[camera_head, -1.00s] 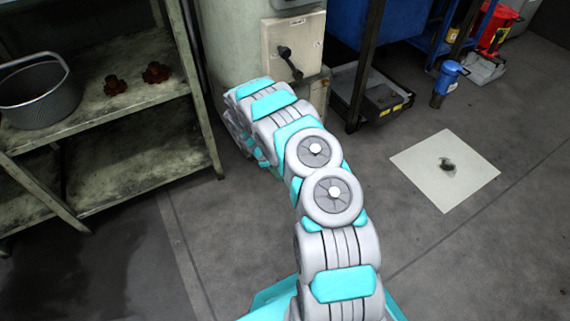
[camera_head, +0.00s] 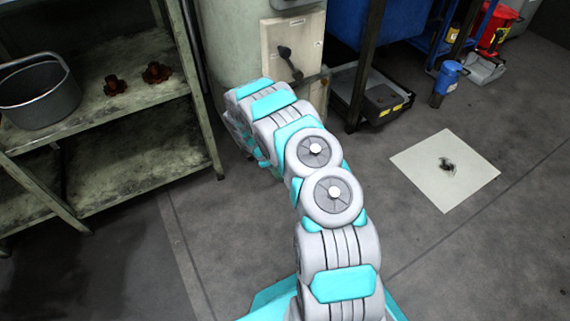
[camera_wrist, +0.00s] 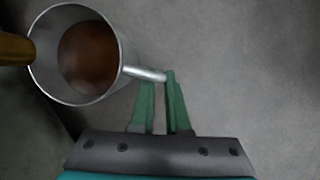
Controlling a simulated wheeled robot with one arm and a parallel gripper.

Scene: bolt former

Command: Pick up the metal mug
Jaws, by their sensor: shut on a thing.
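In the wrist view the metal mug (camera_wrist: 112,80) is at the upper left, seen from above, with a brownish inside. Its handle (camera_wrist: 145,74) reaches right, to the green fingers of my gripper (camera_wrist: 160,78). The fingers are close together and shut on the handle. A brass-coloured rod or handle end (camera_wrist: 14,49) overlaps the mug's left rim; I cannot tell whether it touches. In the head view my arm hides the gripper and the mug.
A pale machine (camera_head: 235,35) stands behind my arm. A black tray (camera_head: 375,100), a blue canister (camera_head: 445,83) and a white floor sheet (camera_head: 420,165) are at right.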

